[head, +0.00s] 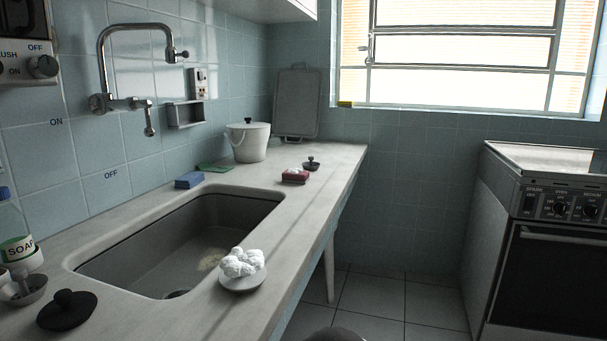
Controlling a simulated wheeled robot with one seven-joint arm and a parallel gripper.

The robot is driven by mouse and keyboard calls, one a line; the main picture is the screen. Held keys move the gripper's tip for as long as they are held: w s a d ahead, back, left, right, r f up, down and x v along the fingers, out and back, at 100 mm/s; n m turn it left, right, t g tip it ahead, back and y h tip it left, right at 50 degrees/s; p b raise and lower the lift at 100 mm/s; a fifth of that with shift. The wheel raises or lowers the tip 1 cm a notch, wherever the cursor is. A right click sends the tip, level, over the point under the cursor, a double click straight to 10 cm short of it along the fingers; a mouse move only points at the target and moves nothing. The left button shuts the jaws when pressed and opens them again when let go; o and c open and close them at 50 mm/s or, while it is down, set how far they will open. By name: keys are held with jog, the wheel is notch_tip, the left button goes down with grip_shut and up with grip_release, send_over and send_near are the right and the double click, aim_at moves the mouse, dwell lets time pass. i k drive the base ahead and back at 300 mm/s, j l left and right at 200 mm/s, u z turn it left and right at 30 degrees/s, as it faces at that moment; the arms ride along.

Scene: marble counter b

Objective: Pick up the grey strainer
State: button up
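Several small knobbed, strainer-like pieces lie on the marble counter (200,315). A grey metallic one (28,294) is at the near left, below the soap bottle, partly cut by the left picture edge. A dark grey one (311,165) lies at the far end, just behind a red block with a white item on it. A black, wide-rimmed one (67,312) sits at the near left, beside the grey metallic piece. I cannot tell for certain which is the grey strainer. My gripper is not in view.
A sink basin (150,250) opens in the counter. A white dish with white lumps (243,268) sits at its near right. A soap bottle (15,235), a blue sponge (189,180), the red block (295,176) and a white pot (248,142) stand around.

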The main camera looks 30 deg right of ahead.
aim_at(311, 163)
jog(key=i+l+u, duration=0.1)
jog(key=l, duration=0.3)
jog(key=i+l+u, duration=0.1)
jog(key=l, duration=0.3)
jog(key=i+l+u, duration=0.15)
jog(key=l, duration=0.3)
